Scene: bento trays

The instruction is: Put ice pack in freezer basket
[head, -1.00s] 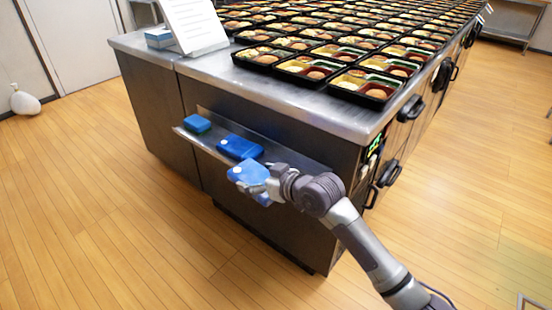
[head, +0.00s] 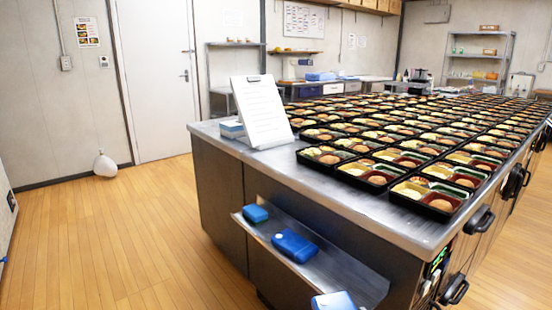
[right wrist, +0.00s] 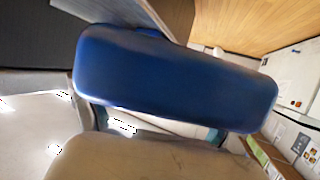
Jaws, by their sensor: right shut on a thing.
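A blue ice pack (right wrist: 175,80) fills the middle of the right wrist view, held by my right gripper (right wrist: 155,122). The gripper is shut on it, and the pack partly hides the fingers. The same pack shows in the head view as a light blue block (head: 335,301), cut off by the bottom edge. Two other blue ice packs, a small one (head: 255,214) and a larger one (head: 294,246), lie on the metal shelf (head: 345,272) on the counter's side. No freezer basket can be made out. My left gripper is not in view.
The steel counter (head: 225,140) carries many filled bento trays (head: 430,200), a white sign (head: 262,110) and a blue box. Black handles (head: 481,220) line its right side. A white bag (head: 105,165) stands by the wall.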

